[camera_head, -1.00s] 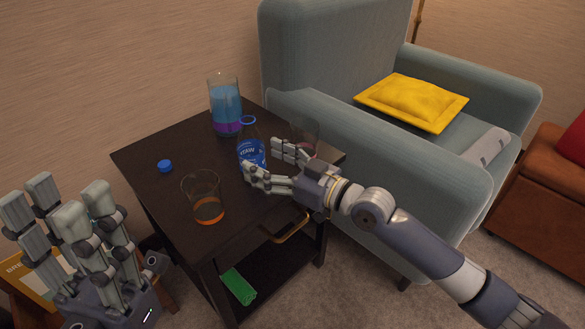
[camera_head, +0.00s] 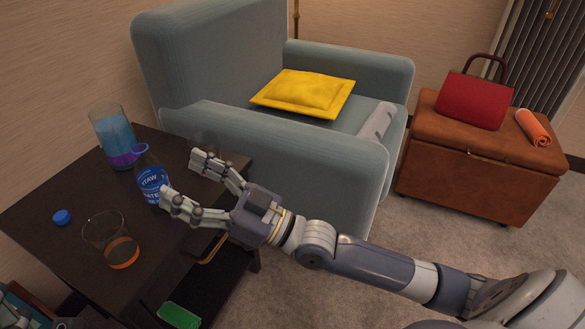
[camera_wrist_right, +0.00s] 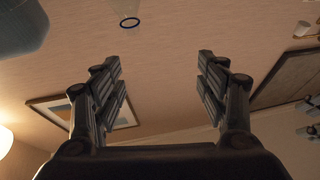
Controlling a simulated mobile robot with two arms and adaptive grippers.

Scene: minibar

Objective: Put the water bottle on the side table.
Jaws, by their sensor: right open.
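The water bottle (camera_head: 152,182), clear with a blue label and a blue ring at its open top, stands upright on the dark side table (camera_head: 60,250). My right gripper (camera_head: 183,177) is open just right of the bottle. Its near fingers reach beside the label and its far finger lies further back. Whether they touch the bottle I cannot tell. In the right wrist view the two finger pairs are spread, with a clear neck and dark blue ring (camera_wrist_right: 130,20), likely the bottle's, at the top.
On the table are a blue cap (camera_head: 62,217), a glass with orange liquid (camera_head: 115,245) and a blue-purple pitcher (camera_head: 115,135). Another glass (camera_head: 205,142) is behind my right gripper. The armchair (camera_head: 270,165) borders the table on the right.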

